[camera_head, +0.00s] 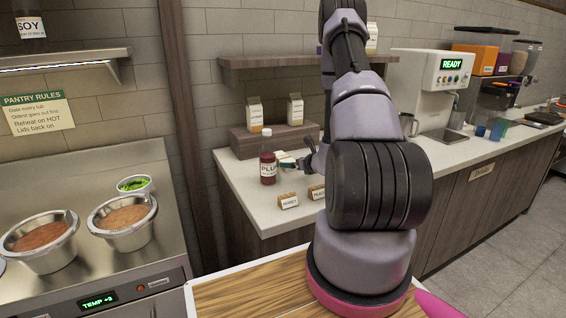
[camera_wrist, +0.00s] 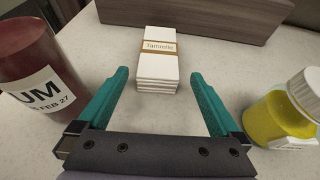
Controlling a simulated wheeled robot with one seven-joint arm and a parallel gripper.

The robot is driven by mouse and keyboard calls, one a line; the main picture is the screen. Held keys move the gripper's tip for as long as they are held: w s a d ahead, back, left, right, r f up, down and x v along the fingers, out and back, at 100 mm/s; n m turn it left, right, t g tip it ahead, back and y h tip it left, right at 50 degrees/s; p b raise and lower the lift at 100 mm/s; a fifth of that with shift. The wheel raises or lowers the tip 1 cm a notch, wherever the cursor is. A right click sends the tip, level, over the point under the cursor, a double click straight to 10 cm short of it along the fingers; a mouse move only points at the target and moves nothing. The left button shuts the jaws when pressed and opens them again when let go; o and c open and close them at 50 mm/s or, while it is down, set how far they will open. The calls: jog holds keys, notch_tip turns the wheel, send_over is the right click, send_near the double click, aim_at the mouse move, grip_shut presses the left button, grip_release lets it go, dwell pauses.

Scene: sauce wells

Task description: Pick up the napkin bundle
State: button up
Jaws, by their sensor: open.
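The napkin bundle (camera_wrist: 157,68) is a white stack with a brown paper band printed with dark lettering. It lies on the pale counter, ahead of my gripper and roughly centred between its fingers in the wrist view. My gripper (camera_wrist: 160,88) is open, with teal fingers on either side and nothing held between them. The near end of the bundle is just about level with the fingertips; I cannot tell if any part is between them. In the head view my gripper (camera_head: 289,163) is small beside the plum sauce bottle, and I cannot make out the bundle there.
The dark red plum bottle (camera_head: 268,168) stands close on the left; it also shows in the wrist view (camera_wrist: 32,62). A yellow jar (camera_wrist: 275,118) with a white lid is close on the right. A wooden riser (camera_wrist: 195,18) stands behind the bundle. Small label cards (camera_head: 289,201) stand at the counter front.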

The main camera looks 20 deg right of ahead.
aim_at(288, 161)
jog(key=x, duration=0.4)
jog(key=shift+w+a+f, duration=0.15)
jog(key=shift+w, duration=0.2)
jog(key=c, duration=1.3)
jog(key=shift+c, duration=0.2)
